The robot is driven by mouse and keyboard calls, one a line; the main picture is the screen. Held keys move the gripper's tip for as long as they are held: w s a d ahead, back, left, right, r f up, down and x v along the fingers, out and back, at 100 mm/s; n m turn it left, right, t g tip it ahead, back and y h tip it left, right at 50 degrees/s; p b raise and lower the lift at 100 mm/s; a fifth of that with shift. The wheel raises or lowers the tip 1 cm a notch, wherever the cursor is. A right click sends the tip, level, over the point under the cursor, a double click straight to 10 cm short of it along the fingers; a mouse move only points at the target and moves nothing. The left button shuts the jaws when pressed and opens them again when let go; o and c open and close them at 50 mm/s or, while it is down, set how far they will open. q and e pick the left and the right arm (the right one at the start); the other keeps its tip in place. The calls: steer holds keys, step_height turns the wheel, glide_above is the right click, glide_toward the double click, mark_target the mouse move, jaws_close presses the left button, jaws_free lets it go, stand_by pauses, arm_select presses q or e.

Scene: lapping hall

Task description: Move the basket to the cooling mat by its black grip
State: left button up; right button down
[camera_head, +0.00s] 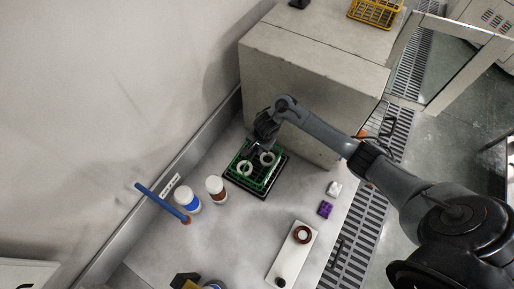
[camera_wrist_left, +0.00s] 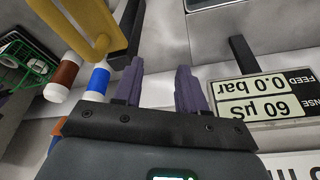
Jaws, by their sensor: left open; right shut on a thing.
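The green basket (camera_head: 242,178) holds white rings and sits over a dark square, apparently the cooling mat (camera_head: 264,196), beside the grey cabinet. I cannot tell whether the basket touches the mat. My right gripper (camera_head: 262,145) is at the basket's far side, shut, apparently on its black grip, which the gripper hides. The basket shows in part at the left of the left wrist view (camera_wrist_left: 32,78). My left gripper (camera_wrist_left: 160,88) is open with nothing between its fingers. It is out of sight in the head view.
A blue-labelled jar (camera_head: 187,200), a brown-labelled jar (camera_head: 215,188) and a blue rod (camera_head: 158,201) stand or lie left of the basket. A purple block (camera_head: 325,209) and a pale plate (camera_head: 283,262) with a brown ring are at right. A yellow handle (camera_wrist_left: 98,25) is near my left gripper.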

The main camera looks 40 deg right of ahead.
stand_by(0.3)
steer(key=c, duration=0.9)
jaws_free()
steer(key=shift+f, duration=0.1)
steer(key=shift+c, duration=0.2)
